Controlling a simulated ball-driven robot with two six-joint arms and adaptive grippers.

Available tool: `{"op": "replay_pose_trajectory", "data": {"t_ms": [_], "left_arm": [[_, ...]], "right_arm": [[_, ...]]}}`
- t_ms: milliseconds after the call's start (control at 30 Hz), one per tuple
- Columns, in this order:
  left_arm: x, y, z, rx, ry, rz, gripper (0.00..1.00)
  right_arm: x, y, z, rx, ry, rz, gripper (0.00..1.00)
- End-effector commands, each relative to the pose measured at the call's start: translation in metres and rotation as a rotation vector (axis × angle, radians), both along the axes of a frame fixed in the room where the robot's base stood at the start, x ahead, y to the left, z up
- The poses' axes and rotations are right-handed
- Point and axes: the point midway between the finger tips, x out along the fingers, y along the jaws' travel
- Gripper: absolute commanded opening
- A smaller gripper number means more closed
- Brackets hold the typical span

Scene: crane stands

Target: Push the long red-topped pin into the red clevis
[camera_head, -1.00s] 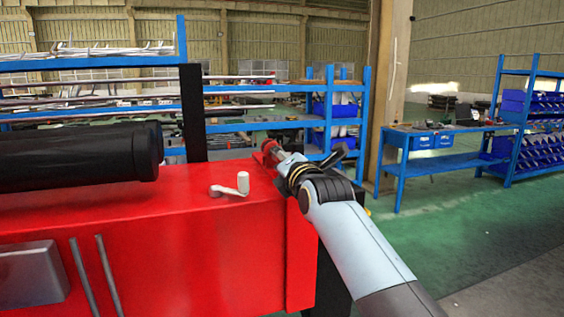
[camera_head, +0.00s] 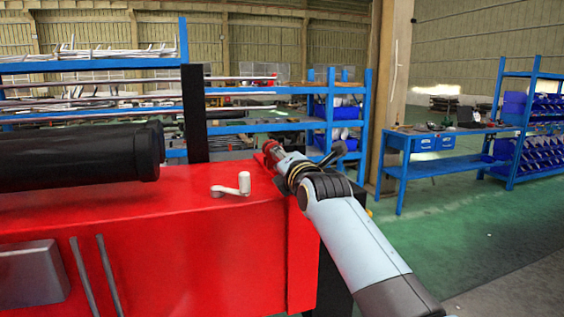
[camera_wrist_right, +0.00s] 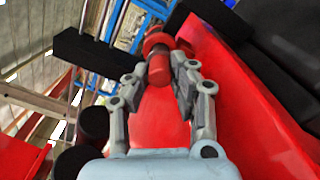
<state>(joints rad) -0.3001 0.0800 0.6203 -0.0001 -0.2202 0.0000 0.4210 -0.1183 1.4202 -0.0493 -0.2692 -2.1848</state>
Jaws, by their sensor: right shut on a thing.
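My right gripper (camera_head: 277,154) is at the far right corner of the red crane stand. In the right wrist view its two fingers (camera_wrist_right: 160,76) are closed around a red cylindrical part, which I take as the red top of the pin (camera_wrist_right: 159,66). Just beyond it is a red ring-like part (camera_wrist_right: 157,41), probably the red clevis. In the head view the clevis (camera_head: 268,149) is small and partly hidden by the gripper. The pin's shank is not visible, so I cannot tell how deep it sits. My left gripper is in neither view.
The red stand's top (camera_head: 205,205) carries a white crank handle (camera_head: 236,187) left of my arm. Thick black cylinders (camera_head: 80,155) lie farther left. A black post (camera_head: 194,112) rises behind. Blue shelves (camera_head: 330,125) and a blue workbench (camera_head: 430,145) stand in the background.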

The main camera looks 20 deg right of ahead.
Motion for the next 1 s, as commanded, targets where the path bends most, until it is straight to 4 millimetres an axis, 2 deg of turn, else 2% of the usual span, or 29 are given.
{"op": "replay_pose_trajectory", "data": {"t_ms": [1000], "left_arm": [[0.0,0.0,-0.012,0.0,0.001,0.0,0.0]], "right_arm": [[0.021,0.001,0.001,0.0,-0.003,-0.001,0.0]]}}
